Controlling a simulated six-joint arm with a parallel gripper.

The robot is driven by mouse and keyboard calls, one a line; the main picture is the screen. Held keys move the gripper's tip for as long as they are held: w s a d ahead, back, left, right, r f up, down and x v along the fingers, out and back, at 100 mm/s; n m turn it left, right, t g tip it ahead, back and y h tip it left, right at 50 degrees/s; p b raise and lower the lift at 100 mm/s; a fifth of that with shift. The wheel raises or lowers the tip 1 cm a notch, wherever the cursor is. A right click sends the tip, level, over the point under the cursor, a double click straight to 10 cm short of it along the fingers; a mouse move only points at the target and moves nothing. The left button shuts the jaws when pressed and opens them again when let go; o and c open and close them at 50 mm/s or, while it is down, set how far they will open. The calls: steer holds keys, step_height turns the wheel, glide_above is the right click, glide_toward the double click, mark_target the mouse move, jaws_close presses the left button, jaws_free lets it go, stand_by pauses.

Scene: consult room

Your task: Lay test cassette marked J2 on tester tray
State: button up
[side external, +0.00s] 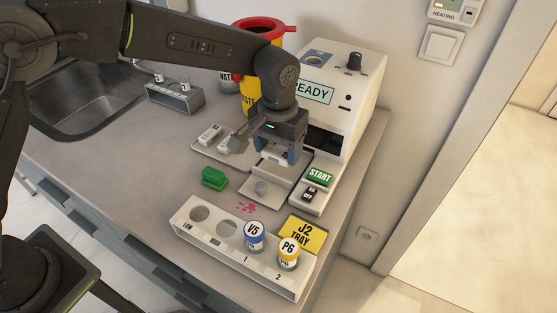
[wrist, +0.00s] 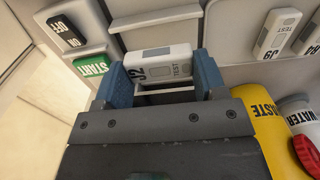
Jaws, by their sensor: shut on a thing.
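My gripper (side external: 282,155) is shut on the white test cassette marked J2 (wrist: 160,65), which sits between its two blue fingers in the wrist view. In the side view, the cassette is mostly hidden by the fingers. The gripper is over the pale tester tray (side external: 262,188), in front of the white tester (side external: 345,95), whose screen reads READY. I cannot tell whether the cassette touches the tray. A yellow card (side external: 303,233) reads "J2 TRAY".
Another cassette, J9 (wrist: 278,32), lies on a holder left of the tester. A green START button (side external: 320,177) and an ON/OFF switch (side external: 311,194) are right of the tray. A bottle rack (side external: 212,241), green block (side external: 214,179) and yellow waste bin (side external: 248,97) stand nearby.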

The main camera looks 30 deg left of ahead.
mark_target(279, 171)
steer(key=shift+f, duration=2)
steer(key=shift+f, duration=0.2)
steer(key=o, duration=0.9)
step_height(279, 171, up, 12)
steer(key=shift+r, duration=0.2)
